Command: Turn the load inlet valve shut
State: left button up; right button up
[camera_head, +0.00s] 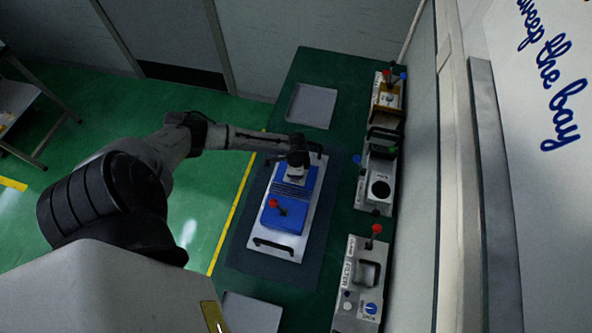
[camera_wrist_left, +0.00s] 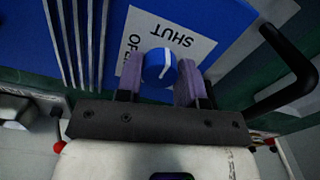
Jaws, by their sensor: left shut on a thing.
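The blue unit (camera_head: 284,215) lies on a pale plate with black handles on the green bench. The valve is a round blue knob (camera_wrist_left: 158,65) with a white line, in front of this label. My left gripper (camera_wrist_left: 159,82) has its purple pads on either side of the knob, shut on it. In the head view my left gripper (camera_head: 297,172) is over the unit's far end and hides the knob. My right gripper is not in view.
A red-knobbed lever (camera_head: 275,204) stands on the unit's near part. A black handle (camera_wrist_left: 290,65) is close right of my gripper in the wrist view. A filter module (camera_head: 357,285) and other modules line the bench's right side. A grey plate (camera_head: 312,105) lies at the back.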

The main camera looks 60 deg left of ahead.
pick_arm(q)
jog(key=o, duration=0.9)
notch_tip(320, 180, up, 14)
jog(key=shift+f+b, duration=0.1)
jog(key=shift+b, duration=0.5)
dwell(0.3)
